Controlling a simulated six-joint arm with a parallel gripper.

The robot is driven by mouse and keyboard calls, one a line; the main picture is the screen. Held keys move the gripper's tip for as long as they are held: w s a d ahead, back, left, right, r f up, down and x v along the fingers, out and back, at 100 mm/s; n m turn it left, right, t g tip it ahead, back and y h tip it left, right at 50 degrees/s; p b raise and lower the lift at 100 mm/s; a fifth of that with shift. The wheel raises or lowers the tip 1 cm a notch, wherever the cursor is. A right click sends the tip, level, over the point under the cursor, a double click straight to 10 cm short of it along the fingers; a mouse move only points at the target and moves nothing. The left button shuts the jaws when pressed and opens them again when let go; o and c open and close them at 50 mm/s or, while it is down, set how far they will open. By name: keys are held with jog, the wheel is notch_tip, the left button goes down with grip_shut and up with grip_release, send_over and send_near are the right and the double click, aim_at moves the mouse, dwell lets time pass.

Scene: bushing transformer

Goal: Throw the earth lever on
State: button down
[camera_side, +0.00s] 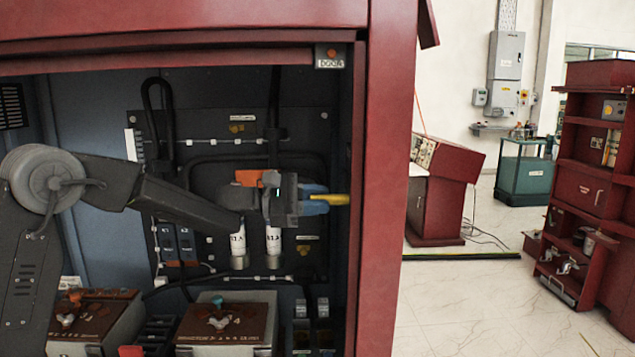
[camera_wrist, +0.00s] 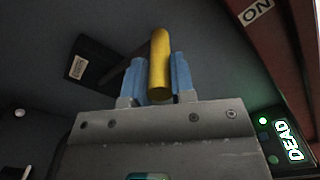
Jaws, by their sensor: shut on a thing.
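The earth lever shows as a yellow bar (camera_side: 337,199) at the right side inside the cabinet. My gripper (camera_side: 322,201) has blue fingertips and is shut on this yellow lever. In the wrist view the yellow lever (camera_wrist: 160,66) stands up between the two blue fingers (camera_wrist: 160,80), touching them. An ON label (camera_wrist: 257,12) is on a dark red strip at the upper right of the wrist view. A lit green DEAD sign (camera_wrist: 288,141) is at the right edge there.
The red cabinet frame (camera_side: 385,180) stands close to the right of my gripper. White bushings (camera_side: 273,240) are just below my gripper. Brown-topped boxes (camera_side: 222,322) stand on the cabinet floor. Black cables (camera_side: 160,100) run along the back panel.

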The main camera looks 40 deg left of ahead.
jog(key=shift+w+a+f+m, duration=0.2)
jog(key=shift+f+m, duration=0.2)
jog(key=shift+f, duration=0.4)
jog(key=shift+w+a+f+m, duration=0.2)
jog(key=shift+f+m, duration=0.2)
jog(key=shift+f, duration=0.4)
jog(key=shift+w+a+f+m, duration=0.2)
jog(key=shift+f+m, duration=0.2)
jog(key=shift+f, duration=0.5)
jog(key=c, duration=1)
grip_release()
jog(key=v, duration=1.4)
jog(key=shift+r, duration=0.2)
